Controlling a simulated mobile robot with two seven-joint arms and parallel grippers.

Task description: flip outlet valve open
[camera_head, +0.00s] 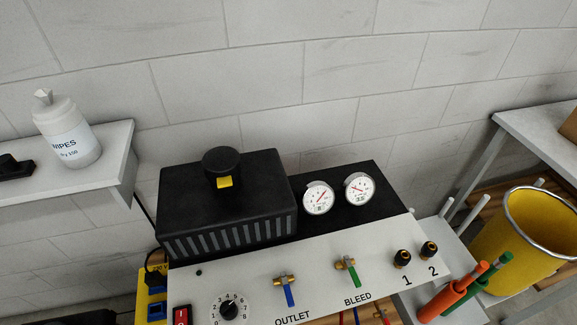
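The outlet valve (289,295) sits on the sloped white front panel, above the printed word OUTLET. It has a brass body and a blue lever. The lever points down toward the label, tilted slightly right. To its right is the bleed valve (352,275), with a brass body and a green lever that also points down, above the word BLEED. Neither of my grippers shows in the head view, and nothing touches either valve.
The white panel (250,275) also carries a numbered dial (229,309), a red switch (182,316) and two black-and-brass sockets. Two gauges (319,198) and a black box (228,205) stand behind. Orange and green handles (453,290) and a yellow bucket (525,240) are at right.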

